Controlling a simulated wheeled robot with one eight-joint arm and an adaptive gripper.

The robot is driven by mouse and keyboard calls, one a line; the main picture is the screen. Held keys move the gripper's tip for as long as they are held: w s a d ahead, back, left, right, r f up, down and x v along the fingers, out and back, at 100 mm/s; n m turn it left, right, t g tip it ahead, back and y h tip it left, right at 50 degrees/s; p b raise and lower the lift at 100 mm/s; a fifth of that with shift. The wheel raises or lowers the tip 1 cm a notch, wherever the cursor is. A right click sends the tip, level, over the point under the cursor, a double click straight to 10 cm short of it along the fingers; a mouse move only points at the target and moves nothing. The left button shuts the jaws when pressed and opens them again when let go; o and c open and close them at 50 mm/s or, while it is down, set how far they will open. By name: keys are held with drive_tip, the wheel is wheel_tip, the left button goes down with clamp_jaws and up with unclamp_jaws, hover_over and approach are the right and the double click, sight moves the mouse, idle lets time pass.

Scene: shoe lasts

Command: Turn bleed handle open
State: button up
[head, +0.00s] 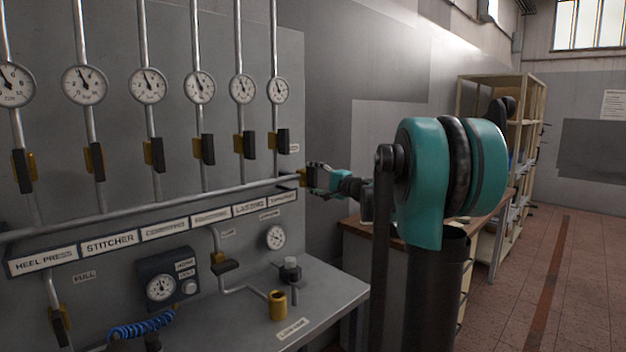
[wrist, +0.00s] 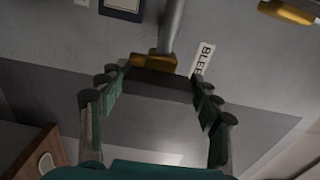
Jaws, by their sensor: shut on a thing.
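The bleed handle is a dark bar (wrist: 160,82) in the wrist view. It lies crosswise between my fingers, in front of a brass valve body (wrist: 155,61) on a grey pipe. A white label (wrist: 203,57) beside it reads "BLEE", with the rest cut off. My gripper (wrist: 161,100) has its green-padded fingers at the two ends of the bar and is shut on it. In the head view my gripper (head: 306,178) is at the right end of the horizontal pipe, where a little brass (head: 289,177) shows. The handle is mostly hidden there.
Several gauges with dark-handled valves (head: 283,141) line the panel above the pipe. A wooden-topped table (head: 362,229) and shelves (head: 540,135) stand behind my arm.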

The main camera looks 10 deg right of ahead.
drive_tip(key=o, duration=1.2)
drive_tip(key=shift+c, duration=0.2)
drive_tip(key=v, duration=1.2)
drive_tip(key=shift+a+f, duration=0.1)
